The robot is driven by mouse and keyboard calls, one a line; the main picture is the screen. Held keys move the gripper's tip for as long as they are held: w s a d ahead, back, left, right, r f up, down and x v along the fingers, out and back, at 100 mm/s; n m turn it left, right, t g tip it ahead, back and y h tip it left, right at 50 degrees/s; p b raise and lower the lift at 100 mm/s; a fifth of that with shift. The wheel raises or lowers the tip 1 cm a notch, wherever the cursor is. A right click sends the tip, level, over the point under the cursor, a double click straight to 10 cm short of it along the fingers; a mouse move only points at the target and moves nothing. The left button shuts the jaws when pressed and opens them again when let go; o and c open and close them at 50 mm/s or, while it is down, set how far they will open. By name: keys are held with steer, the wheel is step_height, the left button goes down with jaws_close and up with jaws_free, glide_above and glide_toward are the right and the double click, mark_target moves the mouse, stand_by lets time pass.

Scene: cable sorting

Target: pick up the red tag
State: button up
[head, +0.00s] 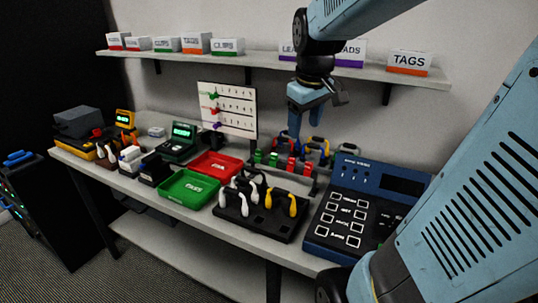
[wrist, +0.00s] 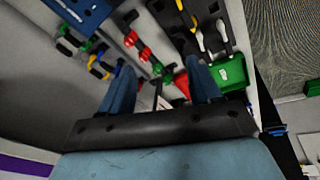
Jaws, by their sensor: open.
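Two small red pieces (head: 291,164) stand on the dark rack behind the black cable holder, beside small green pieces (head: 259,156). I cannot tell which is the red tag. My gripper (head: 294,128) hangs above and behind the rack, pointing down. In the wrist view its two blue fingers are apart, with the gap (wrist: 160,76) between them empty. Part of the red tray shows just beyond the right finger.
A red tray (head: 241,165) and a green tray (head: 213,190) lie left of the black holder (head: 257,225) with white and yellow cables. A blue keypad panel (head: 324,231) stands right. A pegboard (head: 236,92) and a shelf (head: 265,59) are behind.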

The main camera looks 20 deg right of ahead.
mark_target(309, 162)
steer(key=w+d+f+n+g, duration=0.2)
steer(key=w+d+f, duration=0.2)
steer(key=w, duration=0.2)
steer(key=w+d+f+n+g, duration=0.1)
steer(key=w+d+f+n, duration=0.25)
steer(key=w, duration=0.25)
steer(key=shift+m+y, duration=0.3)
steer(key=shift+m, duration=0.05)
steer(key=f, duration=0.8)
steer(key=shift+d+f, duration=0.25)
steer(key=shift+f, duration=0.1)
steer(key=shift+s+d+f, duration=0.1)
steer(key=shift+d+f, duration=0.1)
steer(key=shift+f, duration=1.15)
steer(key=shift+s+d+f, duration=0.1)
steer(key=shift+d+f, duration=0.05)
steer(key=shift+f, duration=1.15)
steer(key=shift+c, duration=0.4)
steer(key=c, duration=1)
steer(key=shift+r, duration=0.1)
